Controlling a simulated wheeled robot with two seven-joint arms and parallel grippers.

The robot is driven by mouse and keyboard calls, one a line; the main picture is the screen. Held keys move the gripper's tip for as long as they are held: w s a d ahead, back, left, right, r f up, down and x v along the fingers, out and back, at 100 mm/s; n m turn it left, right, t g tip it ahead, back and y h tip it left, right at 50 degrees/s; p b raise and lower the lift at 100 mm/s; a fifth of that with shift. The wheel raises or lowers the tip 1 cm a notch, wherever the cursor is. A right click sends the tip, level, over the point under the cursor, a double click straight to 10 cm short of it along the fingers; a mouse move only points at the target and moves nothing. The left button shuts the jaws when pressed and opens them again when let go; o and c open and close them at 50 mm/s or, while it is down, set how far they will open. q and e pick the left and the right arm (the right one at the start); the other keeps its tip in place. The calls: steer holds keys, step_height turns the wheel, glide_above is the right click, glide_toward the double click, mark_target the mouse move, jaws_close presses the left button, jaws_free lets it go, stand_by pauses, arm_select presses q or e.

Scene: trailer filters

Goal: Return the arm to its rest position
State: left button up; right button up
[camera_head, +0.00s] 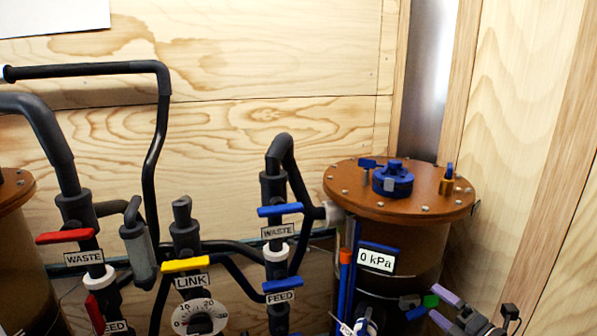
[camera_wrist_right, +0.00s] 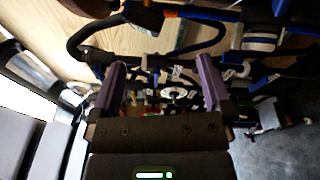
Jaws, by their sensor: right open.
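My right gripper (camera_head: 438,308) is at the lower right of the head view, in front of the right-hand filter vessel. Its two purple fingers are spread, with nothing seen between them. In the right wrist view my right gripper (camera_wrist_right: 162,75) is also open and empty, facing the pipework from a distance. A small green handle (camera_head: 431,300) shows close to the fingertips in the head view; I cannot tell whether they touch. My left gripper is not in view.
The filter vessel's brown lid (camera_head: 340,196) carries a blue knob (camera_head: 393,178). A display (camera_head: 377,259) reads 0 kPa. Dark pipes hold a red handle (camera_head: 64,236), a yellow handle (camera_head: 185,265), blue handles (camera_head: 280,210) and a dial (camera_head: 200,318). Wooden walls close the back and right.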

steer(key=s+a+f+m+g+h, duration=0.2)
steer(key=s+f+m+g+h, duration=0.15)
steer(key=s+f+m, duration=0.7)
steer(key=s+a+f+m+g+h, duration=0.25)
steer(key=s+f+m+h, duration=0.25)
steer(key=s+f, duration=1)
steer(key=s+a+f+m+g, duration=0.2)
steer(key=s+f+m+g, duration=0.2)
steer(key=s, duration=0.8)
steer(key=s+a+f+m+g, duration=0.3)
steer(key=s+f, duration=0.4)
steer(key=s, duration=0.5)
steer(key=shift+s+a+f+m+g, duration=0.15)
steer(key=shift+s+f+m+g, duration=0.3)
steer(key=shift+g, duration=0.75)
steer(key=shift+w+r+h, duration=0.1)
steer(key=shift+r+h, duration=0.05)
steer(key=shift+h, duration=0.1)
